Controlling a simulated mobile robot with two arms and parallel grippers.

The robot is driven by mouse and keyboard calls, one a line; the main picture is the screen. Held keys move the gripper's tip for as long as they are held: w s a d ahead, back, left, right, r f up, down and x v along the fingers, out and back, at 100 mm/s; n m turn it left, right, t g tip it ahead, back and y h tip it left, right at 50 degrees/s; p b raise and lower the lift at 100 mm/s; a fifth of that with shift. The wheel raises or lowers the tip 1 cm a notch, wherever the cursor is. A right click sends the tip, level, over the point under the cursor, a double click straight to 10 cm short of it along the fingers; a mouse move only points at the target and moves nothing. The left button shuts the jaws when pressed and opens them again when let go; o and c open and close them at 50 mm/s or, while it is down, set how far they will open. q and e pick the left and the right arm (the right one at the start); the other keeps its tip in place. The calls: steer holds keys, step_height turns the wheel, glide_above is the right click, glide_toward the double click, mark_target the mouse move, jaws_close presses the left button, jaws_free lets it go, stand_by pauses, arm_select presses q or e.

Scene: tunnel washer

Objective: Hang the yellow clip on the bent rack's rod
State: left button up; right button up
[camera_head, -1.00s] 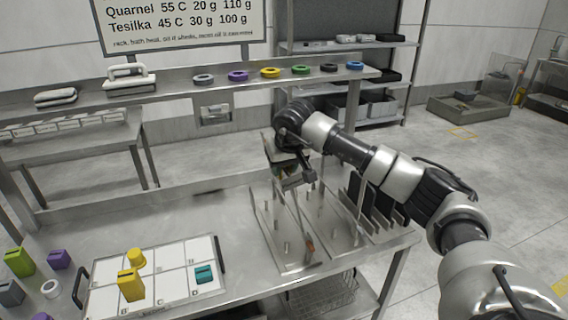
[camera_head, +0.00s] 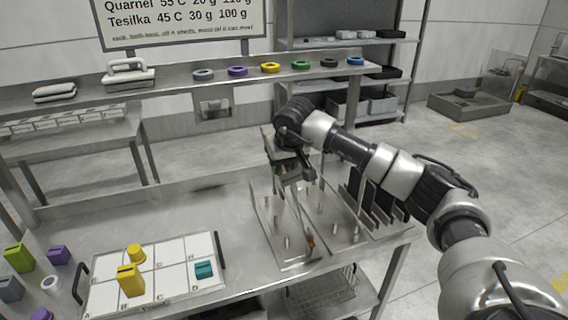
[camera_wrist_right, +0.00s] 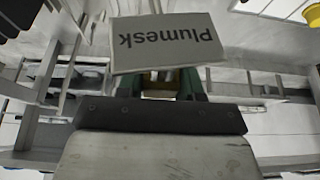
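My right gripper (camera_head: 286,168) is over the back of the racks on the table, at the end of the arm from the right. In the right wrist view a small yellow part, apparently the yellow clip (camera_wrist_right: 161,76), shows between green finger parts (camera_wrist_right: 190,84). A pale tag reading "Plumesk" (camera_wrist_right: 168,42) is just beyond it, upside down. The clip is mostly hidden, and I cannot tell whether it touches a rod. The racks with upright rods (camera_head: 288,240) stand under the gripper. Which rack is bent is unclear. My left gripper is out of view.
Dark upright plates (camera_head: 378,197) stand right of the racks. A shelf (camera_head: 180,80) with coloured rings runs behind.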

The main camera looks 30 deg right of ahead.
steer(key=o, duration=0.4)
steer(key=b+v, duration=0.2)
steer(key=v, duration=0.9)
steer(key=shift+s, duration=0.1)
